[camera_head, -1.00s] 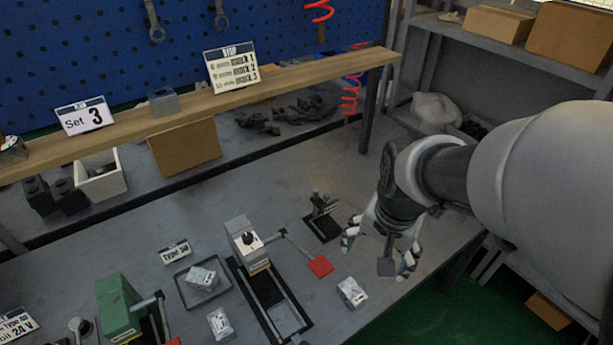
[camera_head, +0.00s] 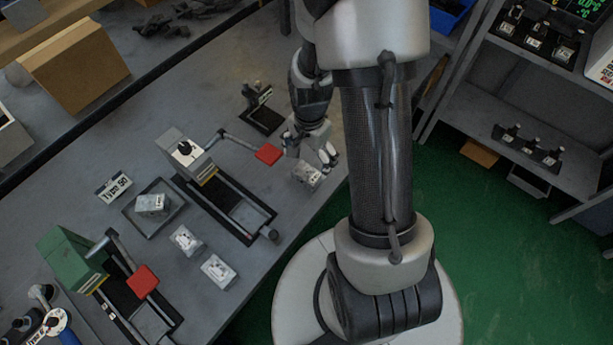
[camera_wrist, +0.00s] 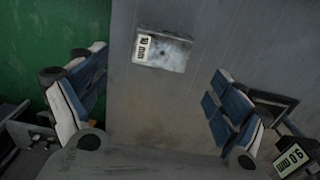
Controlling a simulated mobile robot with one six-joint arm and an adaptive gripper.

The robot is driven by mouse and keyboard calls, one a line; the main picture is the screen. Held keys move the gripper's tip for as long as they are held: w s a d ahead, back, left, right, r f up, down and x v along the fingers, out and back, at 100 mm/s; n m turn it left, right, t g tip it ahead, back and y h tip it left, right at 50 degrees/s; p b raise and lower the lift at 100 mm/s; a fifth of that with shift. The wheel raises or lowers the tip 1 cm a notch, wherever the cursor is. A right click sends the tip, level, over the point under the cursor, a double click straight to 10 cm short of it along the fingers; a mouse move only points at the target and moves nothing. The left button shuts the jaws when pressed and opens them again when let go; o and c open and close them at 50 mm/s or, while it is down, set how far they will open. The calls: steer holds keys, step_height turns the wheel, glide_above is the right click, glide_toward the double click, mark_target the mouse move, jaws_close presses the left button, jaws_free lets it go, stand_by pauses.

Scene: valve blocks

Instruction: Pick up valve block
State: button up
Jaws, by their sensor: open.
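A small light-grey valve block (camera_head: 308,174) lies on the grey workbench near its right edge, just below my gripper in the head view. My gripper (camera_head: 310,150) is open and empty. In the wrist view, the same block (camera_wrist: 162,48) lies flat on the bench with a white label on its left end. It sits toward the top of the picture, in line with the space between the spread blue-grey fingers of my gripper (camera_wrist: 157,110). The fingers appear apart from it. Two more valve blocks (camera_head: 186,239) (camera_head: 218,271) lie loose on the bench, and another (camera_head: 152,204) is in a dark tray.
A press-like fixture with a red-ended lever (camera_head: 268,154) stands left of my gripper, with a small dark stand (camera_head: 262,110) behind. A green fixture (camera_head: 72,254) is farther left. In the wrist view, a black-and-white label (camera_wrist: 290,156) is at right. Green floor (camera_head: 520,280) lies beyond the bench edge.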

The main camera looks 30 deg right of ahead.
mark_target(307, 172)
steer(key=f+b, duration=0.1)
steer(key=f, duration=0.1)
steer(key=f+b, duration=0.1)
steer(key=f, duration=0.2)
steer(key=f+b, duration=0.1)
steer(key=f, duration=0.1)
steer(key=shift+a+f, duration=0.3)
steer(key=shift+f, duration=0.1)
steer(key=shift+r, duration=0.1)
steer(key=c, duration=1.5)
